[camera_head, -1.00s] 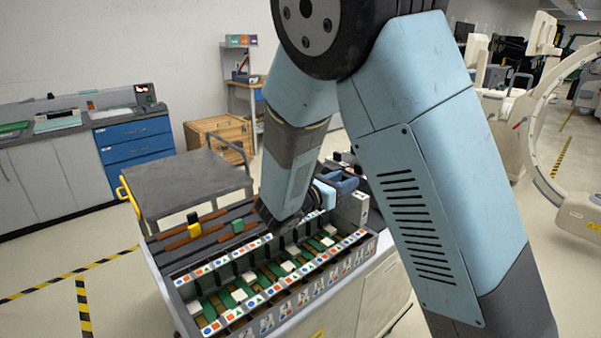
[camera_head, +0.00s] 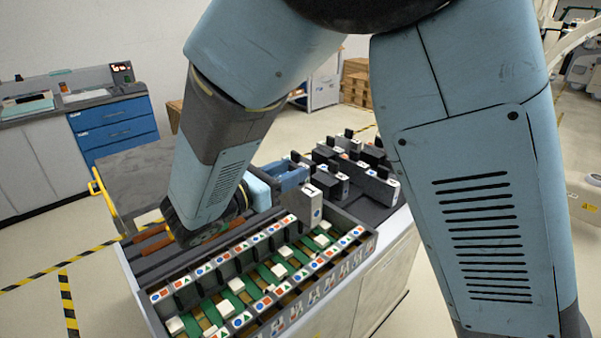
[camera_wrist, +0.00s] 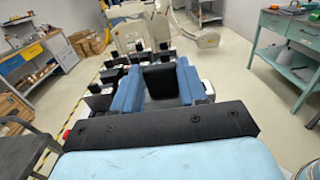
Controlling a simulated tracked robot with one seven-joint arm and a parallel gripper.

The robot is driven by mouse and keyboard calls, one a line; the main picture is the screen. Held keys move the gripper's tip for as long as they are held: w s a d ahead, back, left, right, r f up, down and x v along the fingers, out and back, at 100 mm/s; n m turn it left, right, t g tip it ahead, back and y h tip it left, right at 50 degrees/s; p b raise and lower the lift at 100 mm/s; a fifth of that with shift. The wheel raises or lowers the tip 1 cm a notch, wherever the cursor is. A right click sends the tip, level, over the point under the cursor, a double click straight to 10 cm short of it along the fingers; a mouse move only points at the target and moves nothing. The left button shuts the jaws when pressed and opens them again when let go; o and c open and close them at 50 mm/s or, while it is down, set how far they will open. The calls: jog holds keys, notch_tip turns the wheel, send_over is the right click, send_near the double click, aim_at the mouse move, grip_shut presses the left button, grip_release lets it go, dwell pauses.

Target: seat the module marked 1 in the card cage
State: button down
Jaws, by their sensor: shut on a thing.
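The module marked 1 (camera_head: 307,205) is a grey upright block with a white label face that shows a 1 and a blue mark. My gripper (camera_head: 288,178), with blue fingers, is shut on the module's black handle; in the wrist view the handle (camera_wrist: 160,82) sits between both fingers. The module is upright at the rear edge of the card cage (camera_head: 322,284), toward its right end. I cannot tell its height above the slots. The cage has a row of slots with green boards, white blocks and symbol labels. My arm hides part of the cage's left rear.
Several other modules with black handles (camera_head: 375,153) stand on the dark top behind and to the right. A grey cart (camera_head: 130,170) with a yellow handle stands at the left. Blue drawers (camera_head: 115,130) are further back.

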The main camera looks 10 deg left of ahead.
notch_tip(320, 180, down, 15)
jog(key=shift+s+a, duration=0.3)
jog(key=shift+a, duration=0.1)
dwell(2.0)
dwell(0.7)
jog(key=c, duration=0.5)
grip_release()
jog(key=shift+s, duration=0.1)
jog(key=v, duration=1.3)
jog(key=shift+s+a, duration=0.15)
jog(key=shift+s, duration=0.1)
